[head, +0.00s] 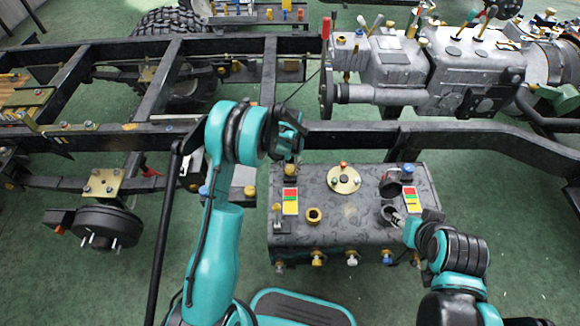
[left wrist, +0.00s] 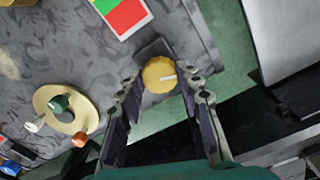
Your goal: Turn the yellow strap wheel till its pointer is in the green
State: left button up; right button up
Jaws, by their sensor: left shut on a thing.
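The yellow strap wheel (left wrist: 158,74) is a round scalloped knob on a dark square base near the edge of the grey tank (head: 330,242). Its white pointer points to the right in the left wrist view. The colour card (left wrist: 121,14), with red and green showing there, lies up and left of the wheel. In the head view this card (head: 290,201) sits just below the wheel (head: 290,169). My left gripper (left wrist: 162,92) is shut on the wheel, one finger at each side. My right gripper (head: 400,222) is by the tank's right end; its fingers are too small to read.
A round cream plate with small knobs (head: 343,179) is right of the card on the tank. A second colour card (head: 409,200) and a dark cup-like fitting (head: 390,184) are at the tank's right. The chassis rail (head: 470,138) runs behind the tank.

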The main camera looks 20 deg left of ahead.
aim_at(290, 168)
pick_arm(q)
jog(key=m+b, duration=0.1)
jog(key=m, duration=0.4)
jog(key=shift+m, duration=0.4)
dwell(0.3)
jog(key=o, duration=1.2)
jog(key=shift+c, duration=0.2)
notch_tip(290, 168, up, 12)
